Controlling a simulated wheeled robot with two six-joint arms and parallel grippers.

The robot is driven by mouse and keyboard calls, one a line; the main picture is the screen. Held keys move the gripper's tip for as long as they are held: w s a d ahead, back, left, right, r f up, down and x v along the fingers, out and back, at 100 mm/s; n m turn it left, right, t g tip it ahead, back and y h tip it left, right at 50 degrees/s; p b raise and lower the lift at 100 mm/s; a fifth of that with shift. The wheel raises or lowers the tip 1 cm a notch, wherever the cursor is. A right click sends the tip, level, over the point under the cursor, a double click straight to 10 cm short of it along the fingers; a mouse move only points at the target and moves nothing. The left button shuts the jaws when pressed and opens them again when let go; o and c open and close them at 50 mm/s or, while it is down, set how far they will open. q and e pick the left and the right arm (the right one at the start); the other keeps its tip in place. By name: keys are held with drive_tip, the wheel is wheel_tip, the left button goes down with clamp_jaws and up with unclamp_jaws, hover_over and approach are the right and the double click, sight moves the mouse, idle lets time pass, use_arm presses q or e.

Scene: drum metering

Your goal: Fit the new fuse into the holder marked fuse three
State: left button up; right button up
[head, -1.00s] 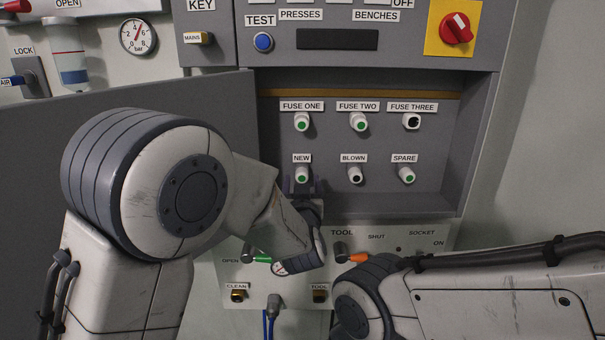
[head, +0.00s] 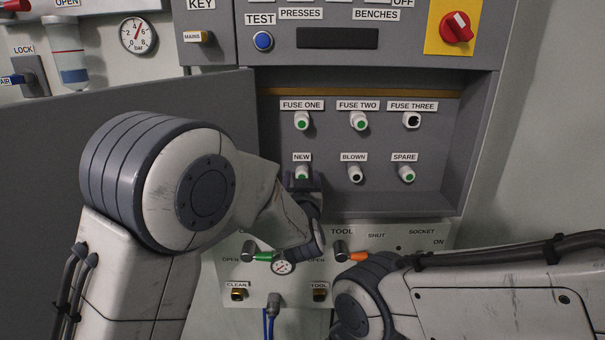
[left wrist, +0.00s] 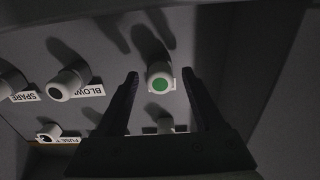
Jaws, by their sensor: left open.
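The new fuse (head: 302,173) stands in the socket labelled NEW, white with a green end. My left gripper (head: 303,182) is open just in front of it and partly covers it. In the left wrist view the fuse (left wrist: 160,80) shows between and just beyond the two fingertips of the open gripper (left wrist: 160,85), apart from them. The fuse three holder (head: 411,120) is at the upper right of the recess and shows a dark, empty-looking opening. My right gripper is out of view; only my right arm shows.
Fuse one (head: 302,121) and fuse two (head: 359,121) have green ends. The blown place (head: 355,173) has a dark end, and the spare fuse (head: 406,173) a green one. The open cabinet door (head: 215,105) stands left. Valve handles sit below the recess.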

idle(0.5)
use_arm(q)
clamp_jaws()
idle(1.3)
drive_tip(key=shift+s, duration=0.1)
drive_tip(key=shift+s+b, duration=0.3)
drive_tip(key=shift+s, duration=2.6)
drive_tip(key=shift+s, duration=2)
